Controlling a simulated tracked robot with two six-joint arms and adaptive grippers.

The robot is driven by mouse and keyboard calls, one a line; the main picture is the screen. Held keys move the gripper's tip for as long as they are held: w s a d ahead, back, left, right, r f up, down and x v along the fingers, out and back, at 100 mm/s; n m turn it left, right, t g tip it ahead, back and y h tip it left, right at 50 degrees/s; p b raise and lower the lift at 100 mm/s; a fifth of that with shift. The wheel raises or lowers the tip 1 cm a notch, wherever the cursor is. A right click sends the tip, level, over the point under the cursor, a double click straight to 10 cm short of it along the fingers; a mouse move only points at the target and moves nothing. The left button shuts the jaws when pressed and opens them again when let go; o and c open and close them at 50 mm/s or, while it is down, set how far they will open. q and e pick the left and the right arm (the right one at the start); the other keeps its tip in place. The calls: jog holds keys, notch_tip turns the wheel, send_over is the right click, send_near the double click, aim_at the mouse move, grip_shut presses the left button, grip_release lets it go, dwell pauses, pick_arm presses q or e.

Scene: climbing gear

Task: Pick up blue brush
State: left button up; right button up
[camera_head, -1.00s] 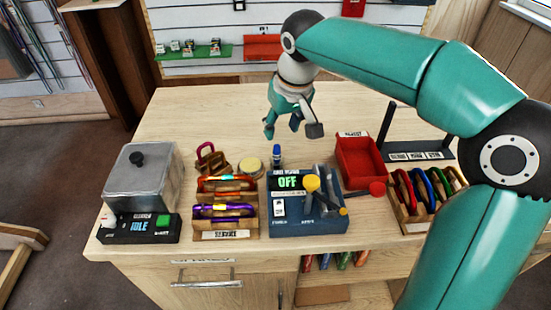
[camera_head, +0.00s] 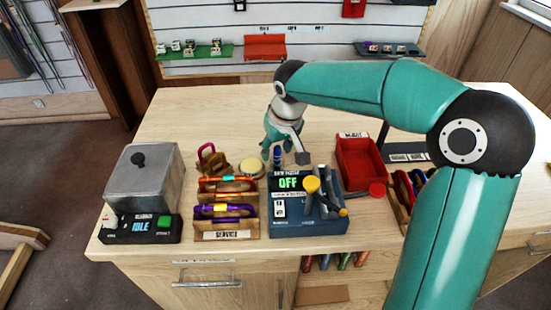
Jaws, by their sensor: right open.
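The blue brush (camera_head: 277,156) stands upright on the bench behind the blue machine, a small dark blue piece with a lighter band. My right gripper (camera_head: 284,157) is open and points down over the brush. One finger is to its left and the other to its right, and its upper part is partly hidden by the gripper. I cannot tell whether a finger touches it. My left gripper is not in view.
A blue machine marked OFF (camera_head: 308,217) stands just in front. A round tin (camera_head: 251,168) and a wooden rack of carabiners (camera_head: 226,218) are on the left, with a metal box (camera_head: 143,178) beyond. A red bin (camera_head: 361,163) is on the right. The bench behind is clear.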

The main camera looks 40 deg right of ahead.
grip_shut()
jog(key=shift+r, duration=0.1)
notch_tip(320, 180, up, 20)
jog(key=p, duration=0.2)
jog(key=shift+p, duration=0.35)
